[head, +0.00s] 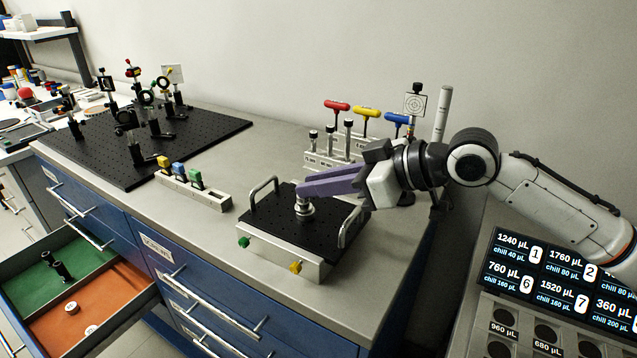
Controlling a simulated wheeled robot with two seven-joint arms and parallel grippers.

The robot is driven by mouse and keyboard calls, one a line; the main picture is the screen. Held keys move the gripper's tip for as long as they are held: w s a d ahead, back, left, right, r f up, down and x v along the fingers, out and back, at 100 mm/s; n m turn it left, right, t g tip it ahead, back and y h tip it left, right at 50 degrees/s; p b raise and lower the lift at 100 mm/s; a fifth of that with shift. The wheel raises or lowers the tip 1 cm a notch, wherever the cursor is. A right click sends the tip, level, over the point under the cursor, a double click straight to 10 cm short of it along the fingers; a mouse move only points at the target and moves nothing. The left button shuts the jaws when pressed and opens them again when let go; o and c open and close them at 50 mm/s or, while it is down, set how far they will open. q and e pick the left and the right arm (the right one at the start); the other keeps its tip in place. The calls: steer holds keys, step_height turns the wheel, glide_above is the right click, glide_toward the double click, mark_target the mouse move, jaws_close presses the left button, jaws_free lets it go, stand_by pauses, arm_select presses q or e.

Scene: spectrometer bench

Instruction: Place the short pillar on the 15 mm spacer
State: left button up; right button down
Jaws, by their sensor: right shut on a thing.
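The short pillar (303,201) is a small silvery metal post between the purple fingertips of my right gripper (300,190) in the head view. The gripper is shut on it. The pillar looks upright over the black perforated plate, and my fingers hide its upper part. A wider silvery ring, which looks like the spacer (306,212), sits on the plate directly below the pillar. I cannot tell whether pillar and ring touch or are slightly apart. My left gripper is not in view.
The black plate (275,222) has two upright handles (264,186), left and right of the pillar. A rack (325,163) with several posts and coloured drivers stands behind. A grey strip (208,196) holds coloured blocks. An open drawer (115,325) holds small parts at lower left.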

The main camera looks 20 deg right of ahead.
steer(key=shift+r, duration=0.1)
steer(key=c, duration=1.7)
jaws_free()
steer(key=shift+o, duration=0.2)
steer(key=b+v, duration=0.4)
steer(key=v, duration=0.8)
steer(key=shift+b, duration=0.35)
